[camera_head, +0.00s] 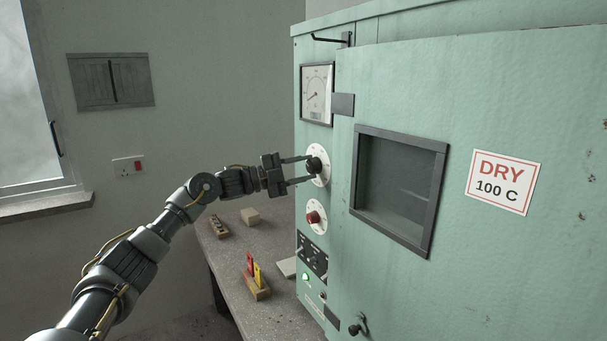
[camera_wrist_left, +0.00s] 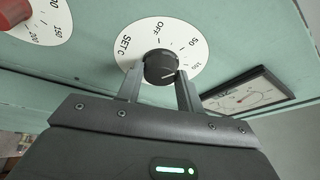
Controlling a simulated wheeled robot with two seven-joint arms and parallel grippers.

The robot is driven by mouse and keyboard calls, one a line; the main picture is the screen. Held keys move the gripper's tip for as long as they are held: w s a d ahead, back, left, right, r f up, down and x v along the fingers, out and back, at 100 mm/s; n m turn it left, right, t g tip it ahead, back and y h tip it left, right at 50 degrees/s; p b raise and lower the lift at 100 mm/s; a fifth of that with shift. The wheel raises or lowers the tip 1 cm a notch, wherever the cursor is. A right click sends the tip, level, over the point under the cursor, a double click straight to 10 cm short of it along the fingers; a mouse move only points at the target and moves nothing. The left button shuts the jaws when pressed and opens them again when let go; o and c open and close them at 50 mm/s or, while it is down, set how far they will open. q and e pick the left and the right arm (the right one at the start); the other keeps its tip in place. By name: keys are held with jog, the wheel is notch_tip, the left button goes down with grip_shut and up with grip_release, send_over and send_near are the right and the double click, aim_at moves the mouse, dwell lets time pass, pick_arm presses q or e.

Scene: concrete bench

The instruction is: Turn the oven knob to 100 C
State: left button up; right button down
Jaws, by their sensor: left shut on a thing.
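The green oven (camera_head: 480,110) stands at the right. Its upper white dial (camera_head: 324,168) carries a black knob (camera_head: 313,165). In the wrist view the dial reads SET C, OFF and 50; its larger numbers are partly hidden by the knob (camera_wrist_left: 161,65) and fingers. A pale line shows on the knob's face, toward the lower right there; the exact reading is unclear. My left gripper (camera_head: 308,171) is shut on the black knob, one finger on each side. A sign (camera_head: 503,181) on the door reads DRY 100 C. My right gripper is not in view.
A second dial with a red knob (camera_head: 312,217) sits just below, with a switch panel (camera_head: 312,256) under it. A gauge (camera_head: 316,94) is above. A wooden block with red and yellow pieces (camera_head: 256,284) stands on the bench (camera_head: 232,262).

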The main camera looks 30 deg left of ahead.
pick_arm(q)
jog(key=m, duration=0.2)
jog(key=m+g+p, duration=0.1)
jog(key=shift+a+r+m+y, duration=0.1)
jog(key=shift+r+m+y, duration=0.2)
jog(key=shift+m+y, duration=0.1)
jog(key=shift+m+g+y+p, duration=0.45)
jog(key=shift+m+p, duration=0.2)
jog(key=shift+m, duration=1.15)
jog(key=o, duration=1)
